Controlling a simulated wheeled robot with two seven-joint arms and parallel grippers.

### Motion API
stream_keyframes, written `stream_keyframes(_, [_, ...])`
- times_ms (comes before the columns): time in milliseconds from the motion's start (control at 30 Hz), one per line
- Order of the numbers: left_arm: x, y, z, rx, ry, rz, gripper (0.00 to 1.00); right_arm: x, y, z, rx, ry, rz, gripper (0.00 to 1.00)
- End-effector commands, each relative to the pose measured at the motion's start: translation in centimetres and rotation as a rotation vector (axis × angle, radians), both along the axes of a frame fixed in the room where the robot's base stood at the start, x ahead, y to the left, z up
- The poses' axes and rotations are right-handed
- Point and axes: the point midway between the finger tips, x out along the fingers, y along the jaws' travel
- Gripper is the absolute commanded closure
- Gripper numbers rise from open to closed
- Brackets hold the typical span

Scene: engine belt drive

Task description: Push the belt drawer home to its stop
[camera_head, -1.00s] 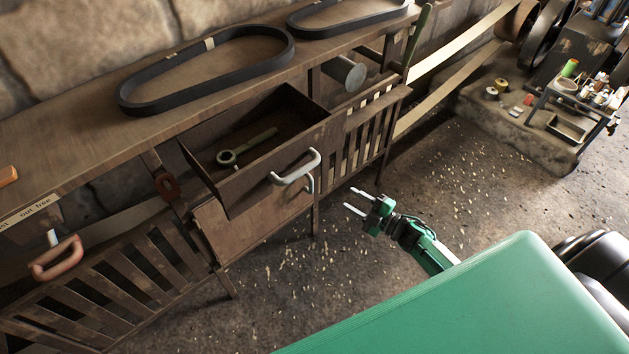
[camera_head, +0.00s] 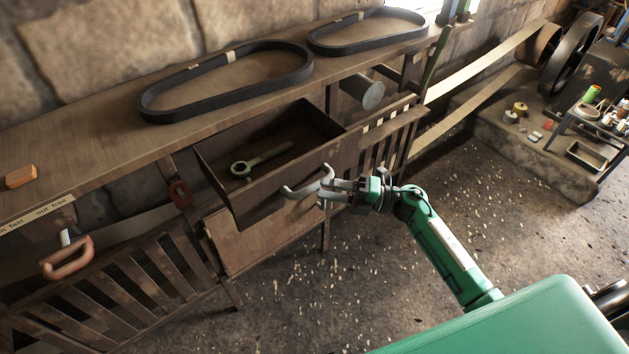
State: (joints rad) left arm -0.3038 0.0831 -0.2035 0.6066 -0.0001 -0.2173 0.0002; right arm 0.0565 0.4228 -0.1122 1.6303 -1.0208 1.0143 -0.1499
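The belt drawer (camera_head: 262,202) is a brown wooden drawer that stands pulled out from under the bench top. A spanner-like tool (camera_head: 262,160) lies inside it. A pale curved handle (camera_head: 297,191) is on its front. My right gripper (camera_head: 326,189) is at the right end of this handle, its fingers pointing left. The fingers look spread apart, and the handle partly overlaps them; I cannot tell whether they touch it. My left gripper is out of view.
Two black belts (camera_head: 165,112) lie on the bench top (camera_head: 110,142), with an orange block (camera_head: 21,176) at its left. A lever with a pinkish handle (camera_head: 66,262) and slatted guards (camera_head: 125,283) are below.

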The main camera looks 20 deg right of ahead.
Motion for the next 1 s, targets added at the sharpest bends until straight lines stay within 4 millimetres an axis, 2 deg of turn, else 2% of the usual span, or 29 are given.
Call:
stream_keyframes(100, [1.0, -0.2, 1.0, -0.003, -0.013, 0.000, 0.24, 0.9, 1.8, 0.6, 0.003, 0.000, 0.000, 0.60])
stream_keyframes(267, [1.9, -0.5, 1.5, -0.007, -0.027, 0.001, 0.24, 1.5, 3.3, 0.6, 0.002, 0.000, -0.001, 0.60])
stream_keyframes(633, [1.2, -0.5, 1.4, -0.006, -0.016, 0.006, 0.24, 1.7, 3.7, 0.5, 0.000, 0.000, -0.001, 0.60])
stream_keyframes(833, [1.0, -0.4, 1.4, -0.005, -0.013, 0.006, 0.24, 1.7, 3.7, 0.5, 0.000, 0.000, -0.001, 1.00])
stream_keyframes(1000, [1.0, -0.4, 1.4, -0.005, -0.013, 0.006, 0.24, 1.7, 3.6, 0.5, 0.001, 0.001, -0.001, 1.00])
